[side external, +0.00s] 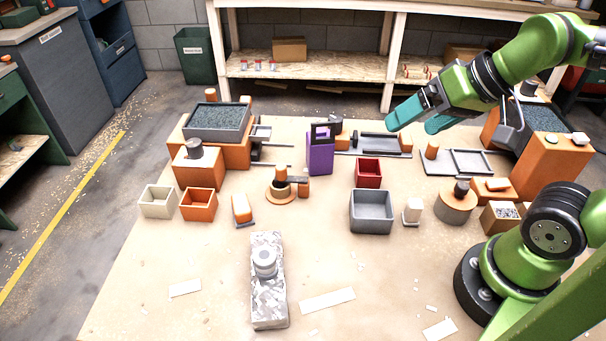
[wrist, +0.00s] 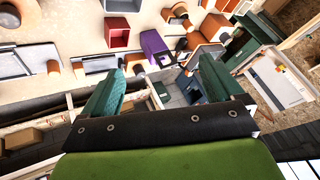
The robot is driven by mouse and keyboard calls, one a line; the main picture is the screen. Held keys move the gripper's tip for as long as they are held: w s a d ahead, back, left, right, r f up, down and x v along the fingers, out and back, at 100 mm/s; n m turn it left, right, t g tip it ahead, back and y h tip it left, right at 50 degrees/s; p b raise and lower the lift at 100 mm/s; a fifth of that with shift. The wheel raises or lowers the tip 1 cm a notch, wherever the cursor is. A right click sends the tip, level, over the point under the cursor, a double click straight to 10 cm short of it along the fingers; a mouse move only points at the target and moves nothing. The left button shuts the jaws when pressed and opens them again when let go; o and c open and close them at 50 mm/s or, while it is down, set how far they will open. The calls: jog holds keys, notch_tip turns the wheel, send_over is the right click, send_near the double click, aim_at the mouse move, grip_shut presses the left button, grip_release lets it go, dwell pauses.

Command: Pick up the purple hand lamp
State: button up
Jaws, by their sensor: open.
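The purple hand lamp (side external: 320,155) stands upright near the back middle of the table in the side view. It has a purple body and a dark handle on top. It also shows in the wrist view (wrist: 154,46), above and between the fingers in the picture. My gripper (side external: 415,122) is to the right of the lamp and higher up, apart from it, with teal fingers. In the wrist view my gripper (wrist: 160,90) has its two fingers wide apart with nothing between them.
A red box (side external: 368,173) and a grey bin (side external: 371,212) stand right of the lamp. An orange block with a grey tray (side external: 217,122) is on the left. A camouflage block (side external: 268,290) stands at the front. The front left of the table is mostly clear.

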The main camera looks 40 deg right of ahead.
jog(key=w+a+f+n+g, duration=0.1)
jog(key=w+a+f+g, duration=0.1)
jog(key=w, duration=0.2)
jog(key=m+g+h, duration=0.1)
jog(key=m+h, duration=0.2)
jog(key=h, duration=0.1)
send_over(321, 135)
jog(key=s+a, duration=0.2)
notch_tip(321, 135, down, 10)
jog(key=shift+r, duration=0.1)
jog(key=x, duration=0.5)
jog(key=shift+s+d, duration=0.1)
jog(key=shift+d, duration=0.3)
grip_shut()
